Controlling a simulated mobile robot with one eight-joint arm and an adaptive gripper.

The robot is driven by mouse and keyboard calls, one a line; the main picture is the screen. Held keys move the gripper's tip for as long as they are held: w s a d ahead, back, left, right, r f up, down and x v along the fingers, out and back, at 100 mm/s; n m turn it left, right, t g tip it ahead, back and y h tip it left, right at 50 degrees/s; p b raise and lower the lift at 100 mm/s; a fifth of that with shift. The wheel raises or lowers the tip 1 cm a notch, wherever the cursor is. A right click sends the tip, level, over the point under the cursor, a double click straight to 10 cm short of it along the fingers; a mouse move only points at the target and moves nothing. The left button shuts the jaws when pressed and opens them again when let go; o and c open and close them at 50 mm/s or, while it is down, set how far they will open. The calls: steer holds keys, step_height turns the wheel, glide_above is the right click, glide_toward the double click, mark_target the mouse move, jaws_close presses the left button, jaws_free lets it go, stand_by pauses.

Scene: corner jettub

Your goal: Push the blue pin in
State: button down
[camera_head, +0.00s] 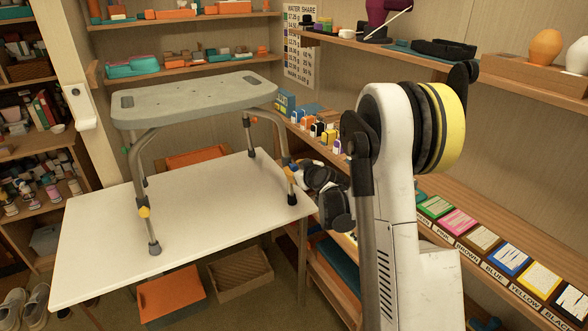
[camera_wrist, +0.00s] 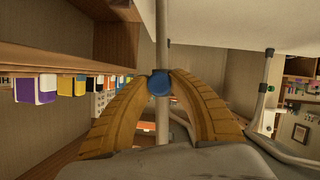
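A grey bath bench (camera_head: 195,98) with metal legs stands upright on a white table (camera_head: 130,225). Its near right leg (camera_head: 283,140) carries a small blue pin (camera_head: 293,166) low down, just above an orange collar (camera_head: 291,173). In the wrist view the blue pin (camera_wrist: 159,84) is a round disc in front of a vertical metal leg (camera_wrist: 162,120). My gripper (camera_head: 302,172) reaches that leg from the right. Its yellow fingers (camera_wrist: 159,76) curve in, with one tip at each side of the pin. The gap is about as wide as the pin; whether they grip it is unclear.
Other legs carry a yellow-orange pin (camera_head: 144,212) and a green one (camera_head: 126,150). A wooden wall shelf (camera_head: 385,45) and a lower ledge with coloured boxes (camera_head: 460,220) run along the right. Crates (camera_head: 240,273) lie under the table.

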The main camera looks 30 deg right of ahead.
steer(key=shift+w, duration=0.8)
steer(key=c, duration=1.2)
jaws_free()
steer(key=shift+o, duration=0.2)
steer(key=shift+s, duration=0.1)
steer(key=v, duration=1.1)
steer(key=shift+s+r, duration=0.15)
steer(key=shift+s, duration=0.25)
steer(key=shift+a, duration=0.1)
